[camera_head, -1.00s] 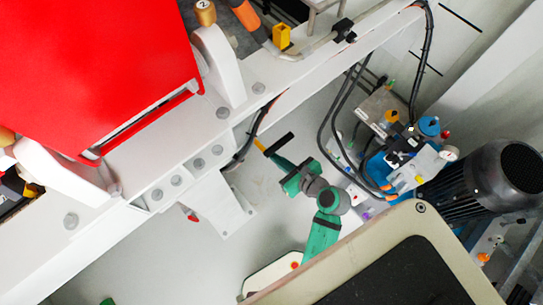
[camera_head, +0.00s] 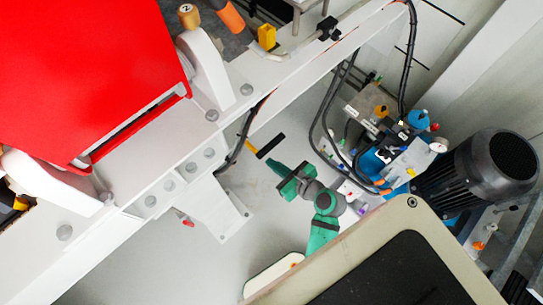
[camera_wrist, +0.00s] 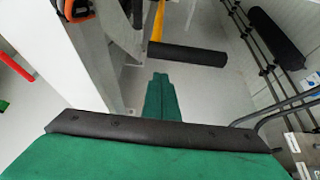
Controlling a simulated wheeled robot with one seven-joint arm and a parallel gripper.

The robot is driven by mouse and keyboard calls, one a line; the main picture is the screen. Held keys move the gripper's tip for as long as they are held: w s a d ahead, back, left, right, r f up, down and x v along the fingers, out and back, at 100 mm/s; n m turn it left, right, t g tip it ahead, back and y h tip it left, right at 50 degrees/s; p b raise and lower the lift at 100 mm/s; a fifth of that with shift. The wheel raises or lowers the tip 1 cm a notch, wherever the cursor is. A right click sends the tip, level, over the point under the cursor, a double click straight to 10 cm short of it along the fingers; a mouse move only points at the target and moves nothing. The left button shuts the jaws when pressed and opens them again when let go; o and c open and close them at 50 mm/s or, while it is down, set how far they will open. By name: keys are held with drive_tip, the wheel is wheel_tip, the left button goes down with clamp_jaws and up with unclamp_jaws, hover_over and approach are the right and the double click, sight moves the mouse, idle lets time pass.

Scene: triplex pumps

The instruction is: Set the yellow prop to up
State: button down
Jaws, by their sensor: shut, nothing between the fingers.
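The yellow prop appears to be a thin yellow bar with a black cylindrical grip. In the head view its short yellow part (camera_head: 251,147) shows beside the white frame, with the black grip (camera_head: 270,145) slanting across its end. In the wrist view the yellow bar (camera_wrist: 157,20) comes down from the top and meets the black grip (camera_wrist: 187,54). My gripper (camera_head: 275,167) is green, shut and empty, just below the grip in the head view. In the wrist view my shut fingertips (camera_wrist: 160,78) point at the grip with a small gap in the picture. The bar's far end is hidden.
A white beam (camera_head: 150,195) runs diagonally, with a red panel (camera_head: 80,70) above it. Black hoses (camera_head: 327,115), valves and a black motor (camera_head: 490,165) stand at right. Grey floor (camera_head: 230,260) is bare below.

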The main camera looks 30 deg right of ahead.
drive_tip(key=s+d+r, duration=0.1)
drive_tip(key=s+r, duration=0.5)
drive_tip(key=s+a+r+m+t+y, duration=0.2)
drive_tip(key=a+r+m+t+y, duration=0.35)
drive_tip(key=a+r+m, duration=1.05)
drive_tip(key=s+a+f+m+g+h, duration=0.1)
drive_tip(key=s+f+m+h, duration=0.3)
drive_tip(key=m, duration=0.7)
drive_tip(key=s+a+f+m+g+h, duration=0.1)
drive_tip(key=s+a+f+m+h, duration=0.3)
drive_tip(key=m, duration=0.7)
drive_tip(key=shift+s+f, duration=0.65)
drive_tip(key=shift+f, duration=0.05)
